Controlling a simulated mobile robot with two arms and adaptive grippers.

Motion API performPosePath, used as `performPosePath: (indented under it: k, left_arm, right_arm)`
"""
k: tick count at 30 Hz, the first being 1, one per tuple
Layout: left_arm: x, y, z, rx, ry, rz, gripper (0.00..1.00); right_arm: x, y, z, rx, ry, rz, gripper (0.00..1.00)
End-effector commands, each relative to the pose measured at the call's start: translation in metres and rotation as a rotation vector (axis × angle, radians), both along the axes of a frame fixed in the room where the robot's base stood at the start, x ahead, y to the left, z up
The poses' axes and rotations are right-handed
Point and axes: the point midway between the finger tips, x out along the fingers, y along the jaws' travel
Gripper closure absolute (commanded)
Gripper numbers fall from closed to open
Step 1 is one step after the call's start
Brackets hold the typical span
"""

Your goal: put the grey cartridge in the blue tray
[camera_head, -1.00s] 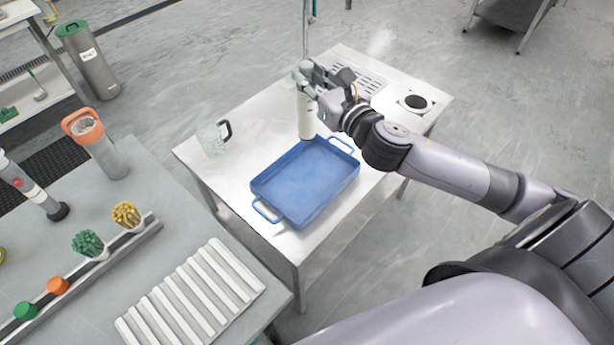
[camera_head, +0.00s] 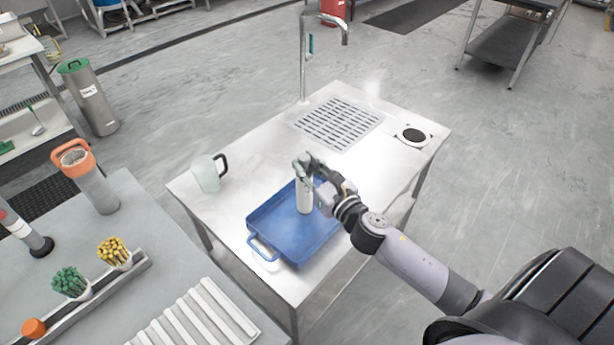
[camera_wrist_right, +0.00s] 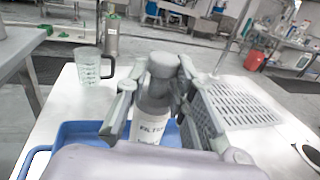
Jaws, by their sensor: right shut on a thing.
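The grey cartridge (camera_head: 304,197) is a pale upright cylinder with a grey top. In the right wrist view the cartridge (camera_wrist_right: 153,122) shows a label that seems to read "FILTER". My right gripper (camera_head: 310,168) is shut on its upper part; its fingers (camera_wrist_right: 152,95) lie on both sides of the neck. The blue tray (camera_head: 262,215) lies on the white table, with a handle at its near end. The cartridge is over the inside of the tray, toward the far right part. I cannot tell whether its base touches the tray floor. My left gripper is not in view.
A clear jug (camera_head: 207,175) with a dark handle stands left of the tray. A drain grille (camera_head: 338,122), a tall tap (camera_head: 303,60) and a round black opening (camera_head: 413,135) are behind. The left bench holds an orange-topped container (camera_head: 88,178) and a white ribbed rack (camera_head: 195,325).

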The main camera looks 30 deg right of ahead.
Motion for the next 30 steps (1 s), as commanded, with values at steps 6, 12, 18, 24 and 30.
performPosePath:
  k: [6, 12, 18, 24, 30]
  left_arm:
    - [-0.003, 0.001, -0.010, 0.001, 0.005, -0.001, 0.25]
    - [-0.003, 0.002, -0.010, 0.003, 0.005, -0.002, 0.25]
    - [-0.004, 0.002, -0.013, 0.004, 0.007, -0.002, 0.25]
    - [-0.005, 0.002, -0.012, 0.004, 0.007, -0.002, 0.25]
    - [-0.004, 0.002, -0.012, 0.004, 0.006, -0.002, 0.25]
  right_arm:
    - [0.000, 0.000, -0.026, 0.001, 0.000, -0.002, 1.00]
    - [0.000, 0.000, -0.025, 0.000, 0.000, -0.001, 1.00]
    - [0.000, 0.000, -0.029, -0.001, 0.000, -0.001, 0.75]
    - [0.000, 0.000, -0.029, 0.000, 0.001, -0.001, 0.62]
    - [0.000, 0.000, -0.029, 0.000, 0.001, -0.001, 0.57]
